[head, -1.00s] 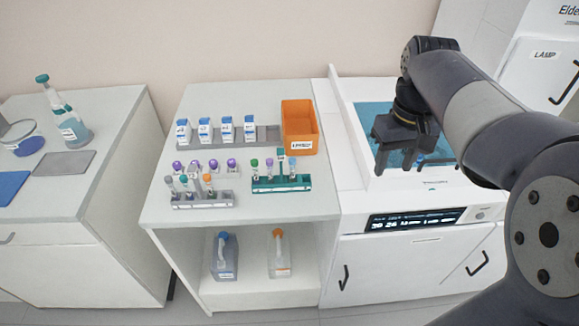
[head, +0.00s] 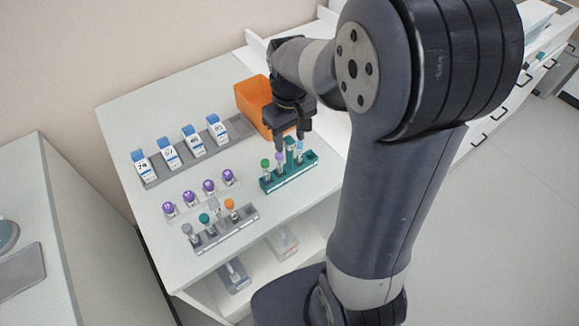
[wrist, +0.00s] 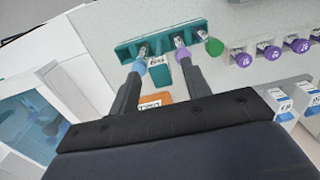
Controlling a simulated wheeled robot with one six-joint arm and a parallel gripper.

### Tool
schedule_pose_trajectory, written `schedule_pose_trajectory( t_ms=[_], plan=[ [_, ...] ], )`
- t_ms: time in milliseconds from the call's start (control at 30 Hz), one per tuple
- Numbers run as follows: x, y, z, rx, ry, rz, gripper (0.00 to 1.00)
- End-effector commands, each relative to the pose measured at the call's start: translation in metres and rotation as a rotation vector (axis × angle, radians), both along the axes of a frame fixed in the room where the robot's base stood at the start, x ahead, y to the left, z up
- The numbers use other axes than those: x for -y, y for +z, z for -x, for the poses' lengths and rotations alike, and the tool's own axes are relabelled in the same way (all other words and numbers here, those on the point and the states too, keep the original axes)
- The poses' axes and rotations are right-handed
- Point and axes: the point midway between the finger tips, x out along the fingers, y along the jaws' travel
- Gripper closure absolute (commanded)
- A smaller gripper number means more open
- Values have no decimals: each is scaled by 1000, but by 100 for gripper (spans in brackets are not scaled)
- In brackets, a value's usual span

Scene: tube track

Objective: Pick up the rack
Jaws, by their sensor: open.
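The teal rack (head: 272,184) stands on the white bench with an upright handle in its middle. It holds a green-capped tube (head: 265,164), a purple-capped tube (head: 281,158) and a light-blue-capped tube (head: 300,144). My gripper (head: 291,143) is open, pointing down above the rack. In the wrist view the teal rack (wrist: 128,52) lies just beyond the fingertips of my gripper (wrist: 160,70). The labelled handle (wrist: 162,75) shows between the two fingers, apart from both. The fingertips overlap the light-blue and purple caps in view; I cannot tell whether they touch.
A grey rack (head: 226,239) with several tubes stands to the left. Purple-capped tubes (head: 209,187) stand behind it, then a grey holder (head: 151,183) with blue-capped bottles. An orange bin (head: 252,102) is close behind my gripper. The front-left bench corner is clear.

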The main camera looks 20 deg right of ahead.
Motion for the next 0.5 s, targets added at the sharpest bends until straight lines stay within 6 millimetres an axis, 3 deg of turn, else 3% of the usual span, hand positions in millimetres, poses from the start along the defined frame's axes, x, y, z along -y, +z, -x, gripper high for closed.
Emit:
schedule_pose_trajectory(
  t_ms=[267, 500],
  plan=[
    [0, -6, 0, 0, 0, 0, 55],
    [0, -5, 0, 0, 0, 0, 73]
  ],
)
